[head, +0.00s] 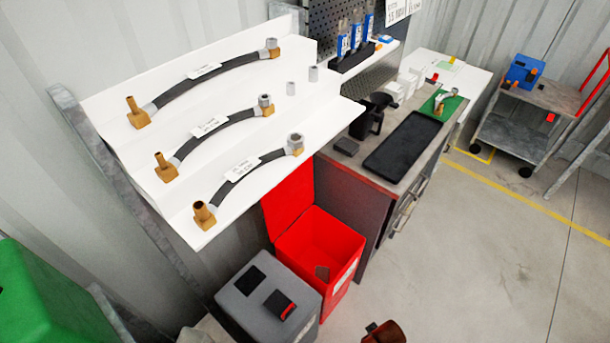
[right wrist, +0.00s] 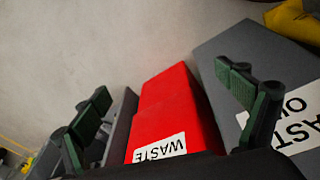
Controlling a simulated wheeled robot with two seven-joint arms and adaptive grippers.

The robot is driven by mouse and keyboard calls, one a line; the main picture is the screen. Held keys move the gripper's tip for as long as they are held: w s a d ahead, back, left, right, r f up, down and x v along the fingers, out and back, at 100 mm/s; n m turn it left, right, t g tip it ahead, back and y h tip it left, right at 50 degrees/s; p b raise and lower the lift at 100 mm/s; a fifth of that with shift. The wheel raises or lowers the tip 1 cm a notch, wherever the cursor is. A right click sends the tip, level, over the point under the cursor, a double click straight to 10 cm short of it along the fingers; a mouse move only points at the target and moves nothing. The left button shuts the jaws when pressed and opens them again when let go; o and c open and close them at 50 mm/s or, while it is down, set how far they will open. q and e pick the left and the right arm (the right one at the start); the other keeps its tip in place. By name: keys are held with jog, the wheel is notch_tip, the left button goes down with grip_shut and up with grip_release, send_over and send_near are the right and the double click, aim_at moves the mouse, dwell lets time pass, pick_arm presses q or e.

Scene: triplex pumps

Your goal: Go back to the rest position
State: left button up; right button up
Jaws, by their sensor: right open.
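My right gripper (right wrist: 168,98) shows in the right wrist view with its two green-padded fingers spread wide apart. Nothing is between the fingers. Behind them, apart from the fingers, are a red waste bin (right wrist: 175,105) with a white label and a grey bin (right wrist: 290,65). I cannot make out my right gripper in the head view. My left gripper is in no view.
A white stepped shelf (head: 225,85) holds three black hoses with brass ends. Below it stand the open red bin (head: 335,240) and the grey bin (head: 240,310). A workbench (head: 335,170) with a black tray (head: 403,142) stands beyond.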

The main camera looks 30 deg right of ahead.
jog(key=s+f+p, duration=0.2)
jog(key=s+f, duration=0.5)
jog(key=f, duration=0.3)
jog(key=s+a+f+g+p, duration=0.1)
jog(key=s+f+p, duration=0.1)
jog(key=s+f, duration=0.5)
notch_tip(320, 180, down, 4)
jog(key=shift+s+f+n, duration=0.2)
jog(key=shift+s+n, duration=0.15)
jog(key=shift+n, duration=0.05)
pick_arm(q)
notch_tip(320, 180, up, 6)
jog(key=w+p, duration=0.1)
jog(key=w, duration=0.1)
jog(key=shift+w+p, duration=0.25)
jog(key=shift+p, duration=0.1)
pick_arm(e)
jog(key=s+f, duration=0.1)
jog(key=s, duration=0.2)
jog(key=s+f, duration=0.1)
jog(key=s, duration=0.4)
jog(key=shift+s+d+f, duration=0.1)
jog(key=shift+s+f, duration=0.2)
jog(key=shift+f, duration=0.1)
